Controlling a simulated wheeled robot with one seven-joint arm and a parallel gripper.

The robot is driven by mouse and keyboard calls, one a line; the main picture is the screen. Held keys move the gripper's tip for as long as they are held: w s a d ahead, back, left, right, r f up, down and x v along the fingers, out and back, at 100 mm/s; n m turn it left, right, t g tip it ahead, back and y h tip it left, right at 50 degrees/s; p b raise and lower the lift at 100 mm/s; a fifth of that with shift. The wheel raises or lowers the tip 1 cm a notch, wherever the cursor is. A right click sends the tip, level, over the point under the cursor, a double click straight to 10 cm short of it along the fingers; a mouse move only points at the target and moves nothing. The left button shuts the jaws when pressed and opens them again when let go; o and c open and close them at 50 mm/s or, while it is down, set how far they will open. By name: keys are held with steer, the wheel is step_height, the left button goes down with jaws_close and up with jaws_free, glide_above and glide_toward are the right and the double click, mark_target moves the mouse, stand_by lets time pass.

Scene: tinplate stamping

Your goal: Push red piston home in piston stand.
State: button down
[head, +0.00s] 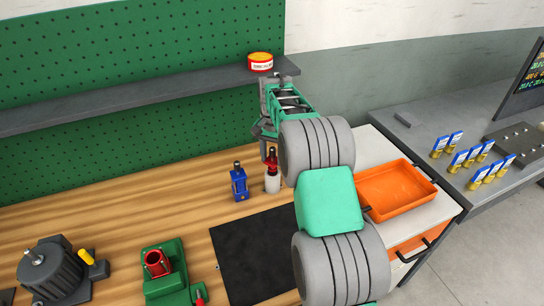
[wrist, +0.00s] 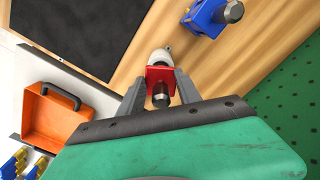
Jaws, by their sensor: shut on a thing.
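The red piston (head: 272,160) is upright in the head view, with a dark rod on top and a pale rounded lower part. My gripper (head: 269,146) comes down over it from above. In the wrist view, my gripper (wrist: 160,84) is shut on the red piston (wrist: 156,74), one finger on each side of its red block. The pale part beyond the block ends in a small tip over the wood. I cannot tell whether it touches the bench. A green fixture (head: 172,284) with a red ring stands at the front; I cannot tell whether it is the piston stand.
A blue piston-like part (head: 238,184) stands just left of the red one. A black mat (head: 250,255) lies in front. A grey motor (head: 52,268) is at the left. An orange tray (head: 398,190) is at the right. A shelf (head: 130,97) runs behind.

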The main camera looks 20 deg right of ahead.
steer(key=c, duration=0.7)
jaws_free()
steer(key=shift+c, duration=0.2)
step_height(320, 180, up, 8)
steer(key=shift+f+b, duration=0.1)
steer(key=shift+b, duration=0.65)
stand_by(0.4)
